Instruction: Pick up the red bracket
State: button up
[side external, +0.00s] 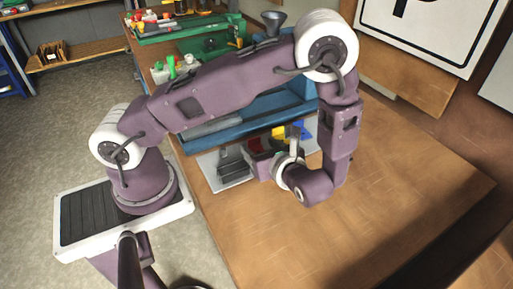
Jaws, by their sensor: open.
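A small red part (257,145), which looks like the red bracket, sits near the middle of the workbench, partly hidden behind my wrist. My gripper (233,164) reaches left from the wrist, low over a pale flat panel (212,177). Its dark fingers appear apart, with nothing seen between them. The red part lies just above and to the right of the fingers in the picture. I cannot tell from this angle whether they touch it.
Blue and yellow parts (289,131) stand right behind my wrist. A long blue tray (285,104) lies behind them, with a green machine (212,42) and a grey funnel (273,22) farther back. The brown tabletop (390,200) is clear at right. A large sign (432,30) leans behind.

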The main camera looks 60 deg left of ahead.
aim_at(255, 139)
jog(key=x, duration=0.5)
jog(key=shift+w+a+r, duration=0.1)
jog(key=shift+r, duration=0.2)
grip_shut()
jog(key=shift+r, duration=0.1)
